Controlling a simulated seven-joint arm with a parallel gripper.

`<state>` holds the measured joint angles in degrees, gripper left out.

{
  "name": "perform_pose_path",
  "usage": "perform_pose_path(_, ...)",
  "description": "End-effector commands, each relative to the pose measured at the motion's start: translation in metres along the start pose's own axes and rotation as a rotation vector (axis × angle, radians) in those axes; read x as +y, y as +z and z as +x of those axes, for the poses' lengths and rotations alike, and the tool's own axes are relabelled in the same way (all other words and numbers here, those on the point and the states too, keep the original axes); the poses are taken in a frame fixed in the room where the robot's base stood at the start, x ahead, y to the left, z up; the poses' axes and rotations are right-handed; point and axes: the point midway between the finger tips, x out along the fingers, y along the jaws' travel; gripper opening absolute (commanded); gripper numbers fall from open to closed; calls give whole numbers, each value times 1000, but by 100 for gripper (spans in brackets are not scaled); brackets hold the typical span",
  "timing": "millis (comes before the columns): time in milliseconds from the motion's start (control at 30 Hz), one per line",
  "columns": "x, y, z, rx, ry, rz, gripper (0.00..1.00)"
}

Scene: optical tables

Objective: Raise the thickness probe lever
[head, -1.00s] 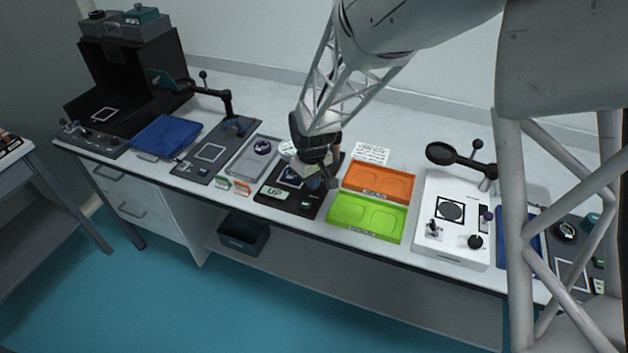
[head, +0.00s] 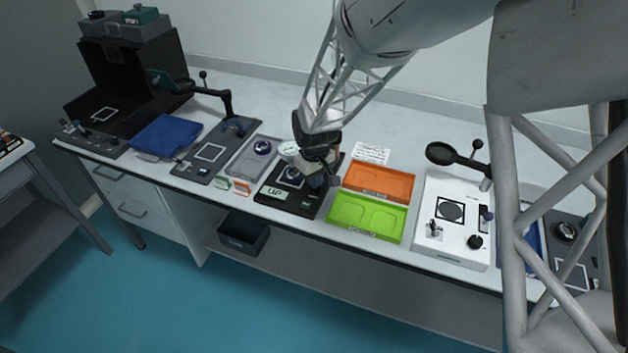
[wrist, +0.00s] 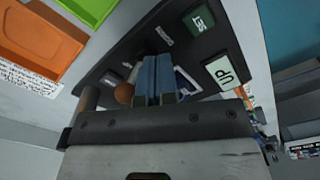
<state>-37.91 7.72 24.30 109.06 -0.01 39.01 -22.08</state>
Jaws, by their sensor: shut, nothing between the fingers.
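The thickness probe has a black base (head: 268,199) at mid-bench, with a pale panel reading "UP" (head: 276,193) at its front left. In the wrist view the base (wrist: 207,45) carries a green "SET" key (wrist: 199,20) and the "UP" panel (wrist: 223,72). An orange-brown ball (wrist: 124,93), possibly the lever's knob, shows just left of my fingers. My gripper (wrist: 155,62) is shut and empty, its blue fingers over the base. I cannot tell whether it touches the lever, which is largely hidden.
An orange tray (head: 380,182) and a green tray (head: 367,216) lie close on the right. A white instrument (head: 450,240) stands farther right. A grey tray (head: 246,164) and a dark instrument plate (head: 205,165) lie left. Bench behind is mostly clear.

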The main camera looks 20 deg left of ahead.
Motion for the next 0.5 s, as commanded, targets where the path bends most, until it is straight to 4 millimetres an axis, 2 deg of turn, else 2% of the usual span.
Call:
perform_pose_path(267,0,0,-2,1,0,0,0)
perform_pose_path(500,-2,0,-11,2,1,0,0)
